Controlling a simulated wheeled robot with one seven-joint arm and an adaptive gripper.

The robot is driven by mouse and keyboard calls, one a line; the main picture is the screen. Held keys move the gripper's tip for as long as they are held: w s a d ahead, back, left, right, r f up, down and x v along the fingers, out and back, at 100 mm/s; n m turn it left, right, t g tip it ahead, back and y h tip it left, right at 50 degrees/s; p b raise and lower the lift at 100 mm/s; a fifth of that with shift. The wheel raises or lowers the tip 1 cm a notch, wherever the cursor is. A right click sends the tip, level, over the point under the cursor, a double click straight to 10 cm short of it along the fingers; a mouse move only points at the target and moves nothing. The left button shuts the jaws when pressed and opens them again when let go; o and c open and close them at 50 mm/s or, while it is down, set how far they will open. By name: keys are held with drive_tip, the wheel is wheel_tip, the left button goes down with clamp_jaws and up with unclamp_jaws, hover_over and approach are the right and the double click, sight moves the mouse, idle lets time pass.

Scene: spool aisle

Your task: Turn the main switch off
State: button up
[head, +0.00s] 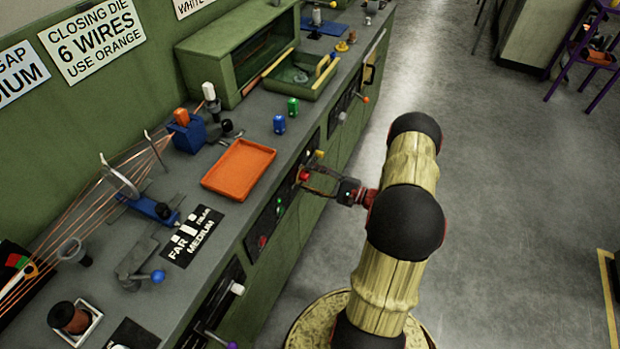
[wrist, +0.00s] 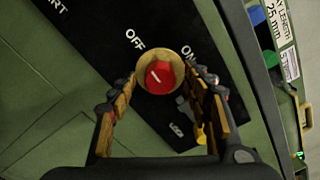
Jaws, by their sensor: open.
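The main switch is a red rotary knob (wrist: 160,77) on a round tan plate, set in a black panel (wrist: 85,50) with OFF printed at its upper left and ON at its upper right. A short white mark shows on the knob, but I cannot tell which label it points to. My gripper (wrist: 162,82) is open, with one finger on each side of the knob and gaps visible. In the head view the red knob (head: 304,175) sits on the bench front, with my gripper (head: 312,180) right at it.
An orange tray (head: 239,168) lies on the bench above the switch, with a green block (head: 293,106) and a blue block (head: 279,124) nearby. A yellow part (wrist: 201,133) shows behind my right finger.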

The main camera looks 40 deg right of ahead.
drive_tip(key=v, duration=1.1)
drive_tip(key=shift+s+d, duration=0.15)
drive_tip(key=shift+s, duration=0.1)
drive_tip(key=shift+f, duration=0.1)
drive_tip(key=s+a+f+m+g+y, duration=0.15)
drive_tip(key=s+a+f+g, duration=0.25)
drive_tip(key=a, duration=0.4)
drive_tip(key=s+a+r+n+g+y, duration=0.2)
drive_tip(key=s+a+r+n+g, duration=0.25)
drive_tip(key=a+g, duration=0.2)
drive_tip(key=a+r+n+h+p, duration=0.1)
drive_tip(key=a+r+n+h, duration=0.2)
drive_tip(key=r, duration=0.9)
drive_tip(key=s+a+r+n+h+p, duration=0.1)
drive_tip(key=a+r+n+h, duration=0.3)
drive_tip(key=a+r+n, duration=0.4)
drive_tip(key=a+r+n+h+p, duration=0.2)
drive_tip(key=a+r+n, duration=0.4)
drive_tip(key=r, duration=1.1)
drive_tip(key=a+h, duration=0.1)
drive_tip(key=a, duration=0.3)
drive_tip(key=shift+s, duration=0.35)
